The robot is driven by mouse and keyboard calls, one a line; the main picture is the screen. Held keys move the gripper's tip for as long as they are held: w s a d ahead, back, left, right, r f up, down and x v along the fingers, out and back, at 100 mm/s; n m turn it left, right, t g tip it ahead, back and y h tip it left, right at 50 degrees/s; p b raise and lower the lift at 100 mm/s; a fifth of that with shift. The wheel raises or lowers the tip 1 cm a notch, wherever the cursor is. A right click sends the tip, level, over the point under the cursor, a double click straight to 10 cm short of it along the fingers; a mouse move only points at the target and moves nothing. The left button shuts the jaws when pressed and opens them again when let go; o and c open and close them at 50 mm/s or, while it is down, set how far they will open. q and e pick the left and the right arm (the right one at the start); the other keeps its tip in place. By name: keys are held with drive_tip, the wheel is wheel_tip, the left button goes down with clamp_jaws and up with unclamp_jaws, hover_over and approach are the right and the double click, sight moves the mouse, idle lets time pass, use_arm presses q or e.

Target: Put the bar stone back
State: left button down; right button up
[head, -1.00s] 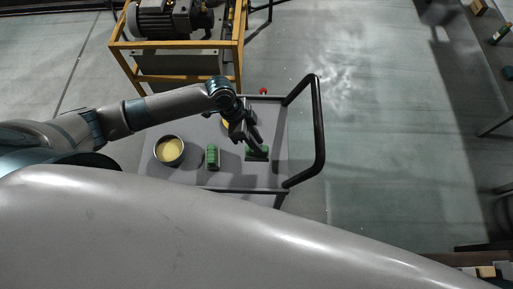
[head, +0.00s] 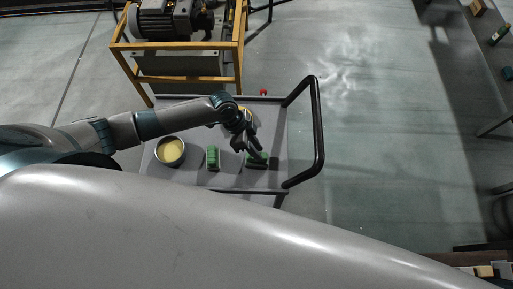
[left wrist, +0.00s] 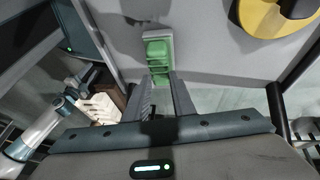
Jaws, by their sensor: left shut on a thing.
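My left gripper (head: 253,147) is over the right part of the grey cart top, pointing down at a green bar stone (head: 258,155). The jaws are shut on the stone. Another green ribbed block (head: 213,157) stands to the left on the cart. My right gripper is not in view.
A round pan with yellow contents (head: 170,151) stands at the cart's left. A yellow round thing (left wrist: 275,14) is partly cut off in the left wrist view. The cart's black handle (head: 319,130) rises on the right. A yellow-framed motor stand (head: 180,46) is behind.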

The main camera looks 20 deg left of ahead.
use_arm(q)
drive_tip(key=c, duration=1.5)
unclamp_jaws()
drive_tip(key=shift+r, duration=0.1)
drive_tip(key=shift+w+a+r, duration=0.1)
drive_tip(key=shift+a+r, duration=0.2)
drive_tip(key=shift+r, duration=0.2)
drive_tip(key=b+v, duration=0.2)
drive_tip(key=v, duration=0.8)
drive_tip(key=shift+a+r, duration=0.15)
drive_tip(key=shift+r, duration=0.2)
